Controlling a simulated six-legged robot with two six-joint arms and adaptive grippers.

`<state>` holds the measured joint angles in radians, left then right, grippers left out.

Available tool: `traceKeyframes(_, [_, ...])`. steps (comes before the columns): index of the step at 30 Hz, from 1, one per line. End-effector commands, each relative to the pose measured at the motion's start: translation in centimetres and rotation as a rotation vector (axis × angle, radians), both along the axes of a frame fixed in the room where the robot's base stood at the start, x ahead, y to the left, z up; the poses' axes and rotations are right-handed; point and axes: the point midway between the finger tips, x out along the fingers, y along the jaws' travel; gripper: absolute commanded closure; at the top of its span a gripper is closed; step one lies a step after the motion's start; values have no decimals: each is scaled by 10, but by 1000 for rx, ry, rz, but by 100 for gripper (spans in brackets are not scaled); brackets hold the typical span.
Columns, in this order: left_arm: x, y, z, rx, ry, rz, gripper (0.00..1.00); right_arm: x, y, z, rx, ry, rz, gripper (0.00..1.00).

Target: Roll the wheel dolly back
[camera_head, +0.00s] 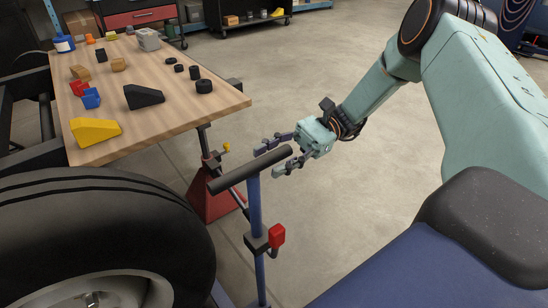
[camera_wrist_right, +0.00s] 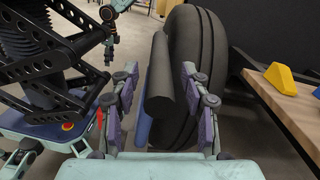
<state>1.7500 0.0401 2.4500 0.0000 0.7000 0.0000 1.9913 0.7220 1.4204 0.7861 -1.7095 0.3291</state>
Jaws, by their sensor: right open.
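The wheel dolly's handle is a blue post (camera_head: 256,225) with a black crossbar (camera_head: 250,169) on top and a red lever (camera_head: 277,236) on its side. The big black tyre (camera_head: 110,225) stands upright beside it at lower left. My right gripper (camera_head: 277,158) is open and empty, just beyond the crossbar's right end. In the right wrist view, the crossbar (camera_wrist_right: 160,82) lies ahead between the spread fingers, with the tyre (camera_wrist_right: 198,60) behind it. I cannot tell whether the fingers touch the bar. The dolly's base is mostly hidden. What looks like my left gripper (camera_wrist_right: 111,32) is small and unclear.
A wooden workbench (camera_head: 180,105) at left holds a yellow wedge (camera_head: 95,131), a black wedge (camera_head: 143,97), small blocks and black rings. A red stand (camera_head: 212,197) is under its near corner. The concrete floor beyond my right gripper is clear. A dark cart (camera_head: 245,15) stands far back.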

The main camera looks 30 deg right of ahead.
Motion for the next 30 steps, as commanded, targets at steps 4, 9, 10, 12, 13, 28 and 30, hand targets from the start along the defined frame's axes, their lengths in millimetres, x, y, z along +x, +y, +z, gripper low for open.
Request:
traceKeyframes(4, [0,0,0,0,0,0,56,0,2,0,1,0,0,53])
traceKeyframes(9, [0,0,0,0,0,0,56,0,2,0,0,0,0,55])
traceKeyframes(10, [0,0,0,0,0,0,56,0,2,0,0,0,0,58])
traceKeyframes(12, [0,0,0,0,0,0,56,0,2,0,0,0,0,64])
traceKeyframes(13, [0,0,0,0,0,0,56,0,2,0,0,0,0,66])
traceKeyframes(28, [0,0,0,0,0,0,56,0,2,0,0,0,0,100])
traceKeyframes(30, [0,0,0,0,0,0,56,0,2,0,0,0,0,100])
